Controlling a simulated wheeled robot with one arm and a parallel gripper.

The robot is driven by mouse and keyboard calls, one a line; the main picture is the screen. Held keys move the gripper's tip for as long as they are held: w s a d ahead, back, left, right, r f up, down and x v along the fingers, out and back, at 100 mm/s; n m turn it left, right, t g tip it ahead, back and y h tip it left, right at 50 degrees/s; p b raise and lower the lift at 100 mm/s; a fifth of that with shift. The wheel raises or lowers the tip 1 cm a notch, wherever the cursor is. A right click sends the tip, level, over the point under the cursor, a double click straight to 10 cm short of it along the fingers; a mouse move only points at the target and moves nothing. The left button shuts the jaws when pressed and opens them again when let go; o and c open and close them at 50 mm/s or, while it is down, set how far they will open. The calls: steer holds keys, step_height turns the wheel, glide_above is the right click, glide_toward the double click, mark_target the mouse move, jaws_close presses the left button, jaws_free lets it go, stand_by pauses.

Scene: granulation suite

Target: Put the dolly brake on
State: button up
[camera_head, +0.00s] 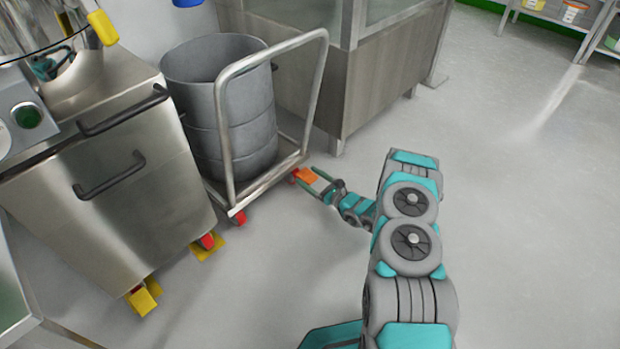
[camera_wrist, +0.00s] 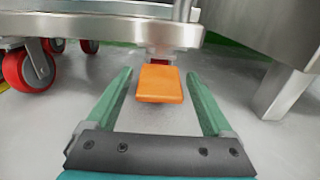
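The dolly (camera_head: 269,181) carries a grey drum (camera_head: 236,110) and has a tall bent metal handle. Its orange brake pedal (camera_head: 306,175) sticks out at the near right corner, by a caster mostly hidden under the deck. In the wrist view the orange pedal (camera_wrist: 160,84) lies ahead, centred between the two green fingers. My gripper (camera_head: 315,182) is at that corner, low over the floor. In the wrist view my gripper (camera_wrist: 160,95) is open, with a gap between each finger and the pedal. I cannot tell whether the pedal is tilted up or down.
A steel cabinet (camera_head: 120,180) with yellow-pedalled casters (camera_head: 207,246) stands to the left. A red dolly wheel (camera_wrist: 28,69) shows at left in the wrist view. A steel leg (camera_wrist: 286,92) stands close at right. The floor (camera_head: 520,200) on the right is clear.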

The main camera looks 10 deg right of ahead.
steer(key=c, duration=1.2)
steer(key=shift+a+f+t, duration=0.1)
steer(key=shift+f+t, duration=0.2)
steer(key=shift+f+t+y, duration=0.15)
steer(key=shift+t+y, duration=0.25)
steer(key=shift+y, duration=0.1)
steer(key=o, duration=1.4)
steer(key=shift+c, duration=0.2)
